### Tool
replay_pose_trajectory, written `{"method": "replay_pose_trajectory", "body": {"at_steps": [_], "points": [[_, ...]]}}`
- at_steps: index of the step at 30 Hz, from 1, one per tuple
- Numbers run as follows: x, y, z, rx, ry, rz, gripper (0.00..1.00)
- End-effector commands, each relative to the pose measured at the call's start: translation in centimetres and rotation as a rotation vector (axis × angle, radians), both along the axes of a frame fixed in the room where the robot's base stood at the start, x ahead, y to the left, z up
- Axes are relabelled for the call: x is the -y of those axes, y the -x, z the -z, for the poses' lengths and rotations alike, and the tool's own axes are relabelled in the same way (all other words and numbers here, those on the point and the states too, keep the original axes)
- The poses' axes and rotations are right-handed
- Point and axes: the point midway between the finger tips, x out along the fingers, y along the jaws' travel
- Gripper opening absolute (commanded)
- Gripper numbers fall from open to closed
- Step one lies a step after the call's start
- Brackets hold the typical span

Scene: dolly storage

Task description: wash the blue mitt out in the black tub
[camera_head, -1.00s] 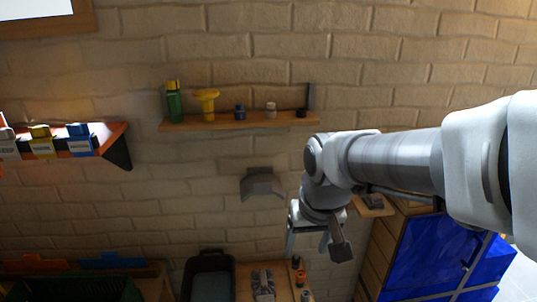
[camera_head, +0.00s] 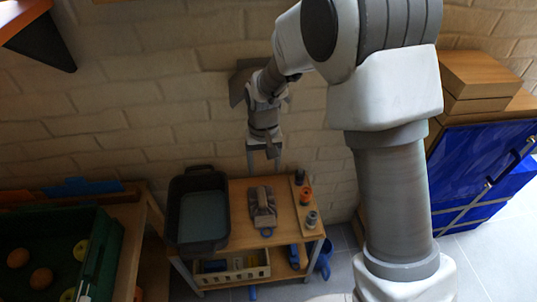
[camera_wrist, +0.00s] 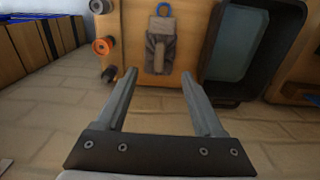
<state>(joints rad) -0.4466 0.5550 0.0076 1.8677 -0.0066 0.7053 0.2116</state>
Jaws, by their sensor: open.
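The black tub (camera_head: 192,247) stands on the small wooden cart, with dull blue-grey water inside. It also shows at the right of the wrist view (camera_wrist: 280,50). A grey, mitt-shaped piece (camera_head: 262,207) with a small blue loop lies on the cart top right of the tub. It shows at the top middle of the wrist view (camera_wrist: 160,45). I see no plainly blue mitt. My gripper (camera_head: 264,153) is open and empty, above and behind the cart near the wall. In the wrist view its fingers (camera_wrist: 160,75) point towards the grey piece, apart from it.
Orange and grey spools (camera_head: 306,195) stand along the cart's right edge. A pale basket (camera_head: 235,273) sits on its lower shelf. A blue object (camera_head: 323,260) hangs at its right side. A green crate (camera_head: 100,262) with fruit is at left, a blue-covered cabinet (camera_head: 480,175) at right.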

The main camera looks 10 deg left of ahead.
Motion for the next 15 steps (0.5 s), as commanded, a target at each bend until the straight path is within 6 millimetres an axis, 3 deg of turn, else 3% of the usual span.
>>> {"method": "replay_pose_trajectory", "body": {"at_steps": [1, 10, 15], "points": [[-0.4, 0.0, 1.1, -0.007, 0.003, -0.005, 0.70], [-0.8, 0.0, 3.7, -0.014, 0.007, -0.007, 0.70], [-0.7, 0.1, 6.9, -0.016, 0.007, -0.008, 0.70]]}}
